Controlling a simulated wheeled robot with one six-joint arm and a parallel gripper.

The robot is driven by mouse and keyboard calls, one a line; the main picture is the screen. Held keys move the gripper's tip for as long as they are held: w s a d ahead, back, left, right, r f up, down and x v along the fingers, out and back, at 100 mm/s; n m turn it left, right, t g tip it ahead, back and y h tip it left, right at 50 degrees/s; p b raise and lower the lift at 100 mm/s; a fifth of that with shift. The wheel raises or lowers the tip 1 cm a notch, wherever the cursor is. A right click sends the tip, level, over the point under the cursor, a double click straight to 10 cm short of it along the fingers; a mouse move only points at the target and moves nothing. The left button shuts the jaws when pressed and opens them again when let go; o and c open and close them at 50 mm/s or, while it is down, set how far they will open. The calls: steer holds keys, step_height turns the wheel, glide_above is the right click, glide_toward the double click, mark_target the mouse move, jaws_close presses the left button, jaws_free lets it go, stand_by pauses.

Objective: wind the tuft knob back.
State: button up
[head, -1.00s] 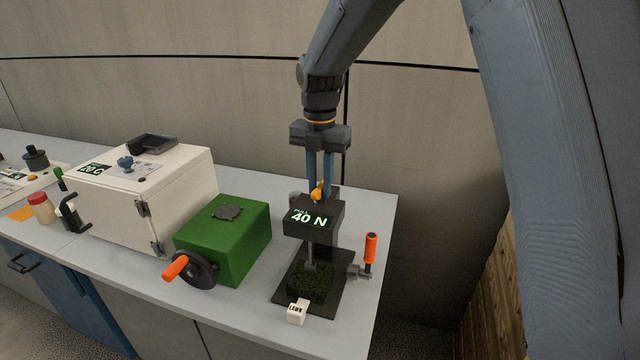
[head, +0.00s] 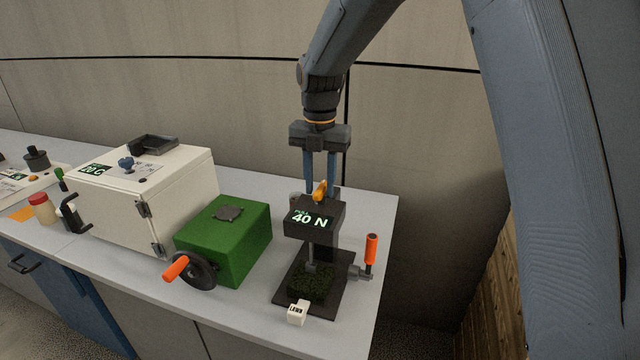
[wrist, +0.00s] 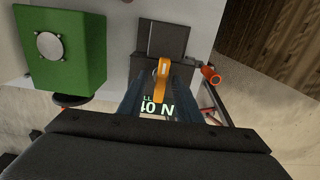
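The tuft knob (head: 320,190) is a small orange lever-shaped knob on top of a dark tester whose display (head: 312,218) reads 40 N. It also shows in the wrist view (wrist: 162,80). My gripper (head: 320,182) points straight down over the tester, with one finger on each side of the knob. The fingers stand apart, with a gap beside the knob, so my gripper is open. In the wrist view the fingers (wrist: 163,78) flank the knob. A dark green turf sample (head: 312,284) sits on the tester's base plate below.
A crank with an orange handle (head: 371,249) stands upright at the tester's right. A green box (head: 238,245) with a handwheel (head: 200,270) is on the left, beside a white cabinet (head: 180,185). A small white labelled block (head: 298,313) lies in front.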

mark_target(320, 186)
step_height(320, 186, up, 8)
steer(key=shift+f+b, duration=0.15)
steer(key=shift+b, duration=1.1)
steer(key=s+d+f+m, duration=0.1)
steer(key=m, duration=0.1)
steer(key=s+d+f+m, duration=0.1)
steer(key=d+f+m, duration=0.1)
steer(key=s+d+f+m, duration=0.1)
steer(key=d+m, duration=0.1)
steer(key=m, duration=0.1)
steer(key=shift+s+d+f, duration=0.1)
steer(key=shift+s+f, duration=0.15)
steer(key=s+d+f+m, duration=0.6)
steer(key=s+m, duration=0.3)
steer(key=m, duration=0.3)
steer(key=s+d+f+m+t, duration=0.1)
steer(key=s+d+f+m, duration=0.5)
steer(key=s+m, duration=0.4)
steer(key=f+m+b, duration=0.1)
steer(key=m, duration=0.2)
steer(key=shift+d, duration=0.15)
